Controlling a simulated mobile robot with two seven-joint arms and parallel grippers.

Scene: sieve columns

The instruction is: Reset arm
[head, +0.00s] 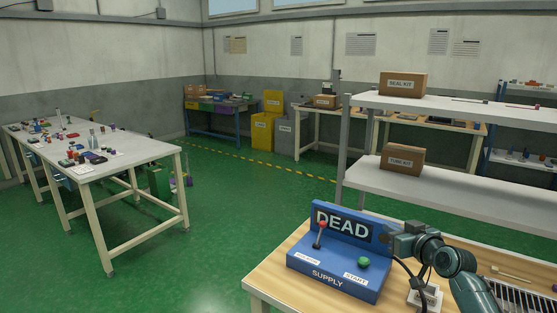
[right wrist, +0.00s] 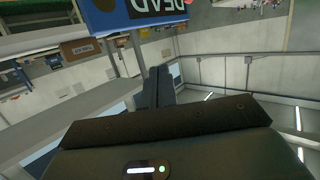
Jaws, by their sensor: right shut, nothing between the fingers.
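My right gripper (head: 398,245) is in the head view at lower right, beside the right end of the blue supply box (head: 340,275) and above the wooden bench (head: 268,285). In the right wrist view its fingers (right wrist: 156,80) are shut together with nothing between them. The box has a sign reading DEAD, a red-tipped lever (head: 320,234) and a green start button (head: 363,262). Part of the sign also shows at the top of the right wrist view (right wrist: 130,14). I cannot tell whether the gripper touches the box. My left gripper is not in view.
Grey shelves (head: 440,190) with a seal kit box (head: 403,84) and a tube kit box (head: 403,158) stand behind the bench. A small white fixture (head: 425,297) sits below the right gripper. A white table (head: 120,160) with small items stands at left; green floor between is clear.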

